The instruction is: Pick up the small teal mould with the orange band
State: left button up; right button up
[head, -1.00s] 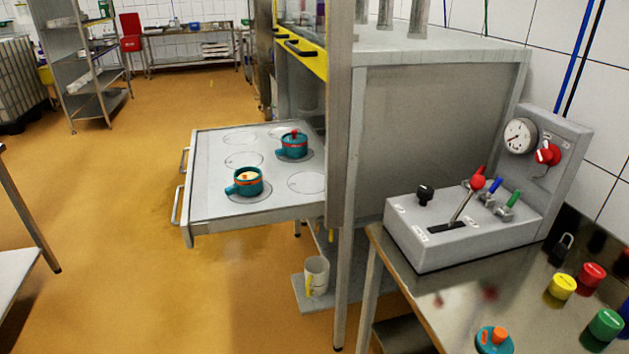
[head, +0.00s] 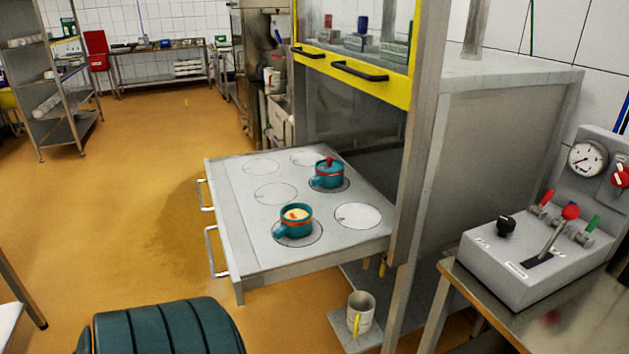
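Two teal moulds with side handles stand on the pulled-out grey shelf (head: 225,168). The nearer mould (head: 295,221) has an orange band near its rim, a cream top with a small orange piece on it, and a handle to the left. It stands upright on a marked circle. The farther mould (head: 328,174) has a red knob on top and a reddish band, and also stands on a circle. Both look small, and I cannot tell clearly which is smaller. Neither of my grippers is in view.
The shelf has several empty circles and two handles on its left edge. A metal post (head: 420,135) and a yellow frame (head: 352,75) stand beside it. A lever box (head: 540,260) is at right. Floor at left is open.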

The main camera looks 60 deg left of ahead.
aim_at(290, 227)
jog(key=k+j, duration=0.25)
jog(key=j, duration=0.2)
jog(key=k+j+z, duration=0.1)
jog(key=j, duration=0.4)
jog(key=k+j+z, duration=0.1)
jog(key=k+j, duration=0.5)
jog(key=j, duration=0.25)
jog(key=k+j+z, duration=0.1)
jog(key=k+j, duration=0.15)
jog(key=j, duration=0.2)
